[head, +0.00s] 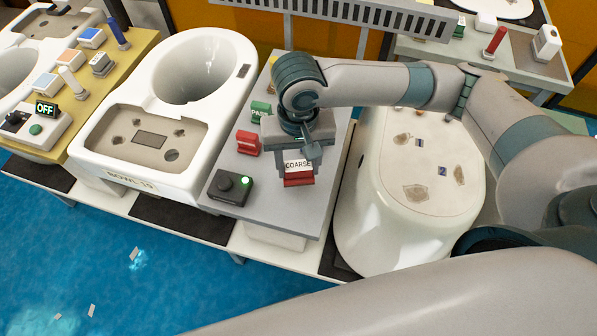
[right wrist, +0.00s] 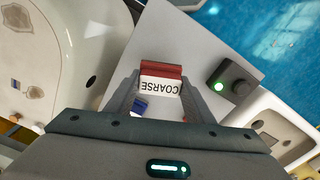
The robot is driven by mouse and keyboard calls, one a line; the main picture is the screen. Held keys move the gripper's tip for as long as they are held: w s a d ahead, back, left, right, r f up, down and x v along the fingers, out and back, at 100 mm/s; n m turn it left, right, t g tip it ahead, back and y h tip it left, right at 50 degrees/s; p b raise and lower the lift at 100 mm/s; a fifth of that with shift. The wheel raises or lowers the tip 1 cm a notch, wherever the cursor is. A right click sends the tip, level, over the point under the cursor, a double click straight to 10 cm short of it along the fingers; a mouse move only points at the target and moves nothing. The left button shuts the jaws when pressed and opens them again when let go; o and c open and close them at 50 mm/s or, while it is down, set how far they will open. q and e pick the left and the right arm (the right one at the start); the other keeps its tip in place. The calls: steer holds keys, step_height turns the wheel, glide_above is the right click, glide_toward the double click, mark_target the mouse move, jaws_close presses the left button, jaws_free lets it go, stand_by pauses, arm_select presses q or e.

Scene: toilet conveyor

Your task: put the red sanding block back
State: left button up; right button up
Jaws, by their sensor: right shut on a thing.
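The red sanding block (head: 298,180) has a white face marked COARSE. My right gripper (head: 297,168) is shut on it, over the front part of the grey worktop (head: 225,186). In the right wrist view the block (right wrist: 161,71) sits between the two grey fingers of the right gripper (right wrist: 161,92). I cannot tell whether its underside touches the worktop. My left gripper is not in view.
A dark control box (head: 231,187) with a lit green button stands left of the block. A red piece (head: 247,143) and a green piece (head: 260,111) stand behind it. White toilet bowls (head: 205,65) (head: 412,205) flank the worktop.

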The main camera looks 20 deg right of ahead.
mark_target(299, 175)
steer(key=shift+f, duration=0.15)
steer(key=shift+f+p, duration=0.4)
steer(key=shift+f, duration=1.45)
steer(key=shift+f, duration=0.1)
steer(key=o, duration=1)
steer(key=shift+r, duration=0.6)
step_height(299, 175, up, 11)
steer(key=shift+b, duration=0.7)
